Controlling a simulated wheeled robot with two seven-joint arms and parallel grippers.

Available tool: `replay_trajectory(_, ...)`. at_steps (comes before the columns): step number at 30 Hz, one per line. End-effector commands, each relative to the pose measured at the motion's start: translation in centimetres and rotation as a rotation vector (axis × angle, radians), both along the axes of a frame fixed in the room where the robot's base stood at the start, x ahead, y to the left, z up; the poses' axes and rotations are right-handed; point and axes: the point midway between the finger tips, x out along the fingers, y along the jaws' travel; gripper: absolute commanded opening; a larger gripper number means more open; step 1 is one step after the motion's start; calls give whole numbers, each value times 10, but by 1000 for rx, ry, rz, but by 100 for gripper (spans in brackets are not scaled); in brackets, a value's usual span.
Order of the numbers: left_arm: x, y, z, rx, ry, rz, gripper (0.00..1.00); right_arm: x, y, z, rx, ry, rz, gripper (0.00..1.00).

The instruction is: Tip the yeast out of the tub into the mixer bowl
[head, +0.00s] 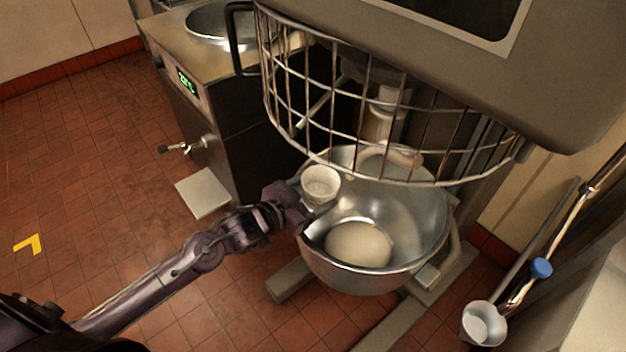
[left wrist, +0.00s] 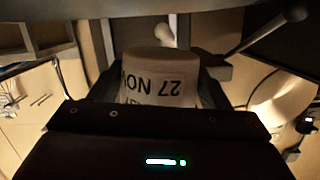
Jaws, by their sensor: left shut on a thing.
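A small white tub (head: 321,184) is at the left rim of the steel mixer bowl (head: 425,215). My left gripper (head: 308,202) is shut on the tub and holds it above that rim. The tub looks close to upright, its open top facing the head camera, with pale contents inside. In the left wrist view the tub (left wrist: 160,78) sits between the fingers, with dark lettering upside down on its side. A pale round mass (head: 358,245) lies in the bottom of the bowl. My right gripper is not in view.
A wire guard (head: 350,120) hangs over the back of the bowl, under the mixer head (head: 450,60). A steel cooker-like unit (head: 215,110) with a tap stands behind left.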

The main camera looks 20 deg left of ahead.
Motion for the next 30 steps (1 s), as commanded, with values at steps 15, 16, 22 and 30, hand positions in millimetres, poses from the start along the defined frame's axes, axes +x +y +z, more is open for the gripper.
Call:
replay_trajectory(15, -48, 31, 11, -110, 79, 1, 48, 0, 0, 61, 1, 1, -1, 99)
replay_trajectory(16, -52, 33, 11, -111, 77, 0, 48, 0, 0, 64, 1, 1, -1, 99)
replay_trajectory(22, -75, 49, 15, -109, 77, 1, 48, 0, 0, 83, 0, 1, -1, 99)
replay_trajectory(30, -106, 69, 19, -109, 77, 1, 48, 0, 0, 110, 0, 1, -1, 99)
